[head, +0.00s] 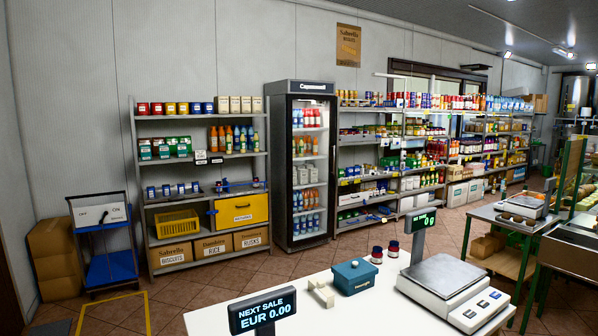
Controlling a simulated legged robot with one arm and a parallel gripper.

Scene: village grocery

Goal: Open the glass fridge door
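Several shelves of bottles and cartons show behind the glass. A handle cannot be made out clearly at this distance. My gripper is not in view.
A white counter (215,322) with a scale (444,280), a price display (263,311) and a blue box (355,276) fills the front. A shelf unit (200,118) and a blue cart (104,243) stand left. Tiled floor (262,268) lies clear before the fridge.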

